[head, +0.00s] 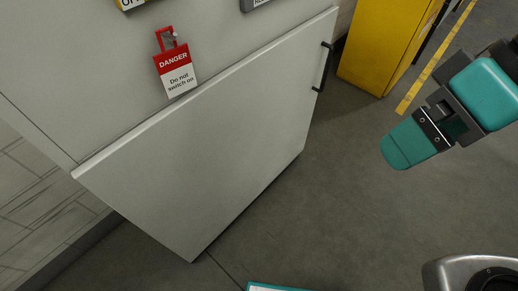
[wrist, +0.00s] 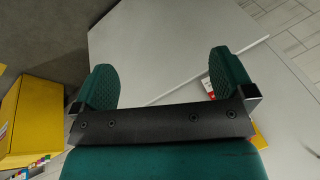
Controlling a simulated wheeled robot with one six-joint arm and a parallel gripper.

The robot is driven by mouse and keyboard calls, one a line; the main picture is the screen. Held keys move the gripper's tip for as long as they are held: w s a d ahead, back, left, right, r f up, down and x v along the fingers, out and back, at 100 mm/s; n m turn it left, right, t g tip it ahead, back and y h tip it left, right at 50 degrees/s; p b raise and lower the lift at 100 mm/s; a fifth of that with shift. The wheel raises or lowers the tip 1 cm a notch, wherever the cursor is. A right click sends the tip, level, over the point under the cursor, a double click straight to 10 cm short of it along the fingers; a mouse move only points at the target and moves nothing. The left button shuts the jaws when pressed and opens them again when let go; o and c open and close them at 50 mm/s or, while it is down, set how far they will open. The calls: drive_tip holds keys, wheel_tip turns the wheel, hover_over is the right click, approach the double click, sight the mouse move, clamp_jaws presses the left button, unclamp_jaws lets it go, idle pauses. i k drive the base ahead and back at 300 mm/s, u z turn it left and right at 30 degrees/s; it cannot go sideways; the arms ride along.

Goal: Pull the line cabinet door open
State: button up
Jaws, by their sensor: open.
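The line cabinet door (head: 215,145) is a pale grey panel below the cabinet front, with a bright top edge. Whether it stands slightly ajar I cannot tell. Its black bar handle (head: 323,68) is near the upper right end of the door in the head view. My teal gripper (head: 410,142) is to the right of the handle and below it in the picture, clearly apart from it. In the wrist view my gripper (wrist: 165,80) is open, with nothing between its two fingers. The door (wrist: 150,40) fills much of that view behind the fingers; I cannot make out the handle there.
A red and white danger tag (head: 175,72) hangs on the cabinet front above the door. A yellow cabinet (head: 385,45) stands beyond the handle side. A yellow line (head: 430,75) marks the floor. Grey floor (head: 310,215) in front of the door is mostly clear.

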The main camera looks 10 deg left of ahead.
sight(185, 174)
drive_tip(key=u, duration=0.15)
drive_tip(key=i, duration=0.9)
drive_tip(key=z, duration=0.6)
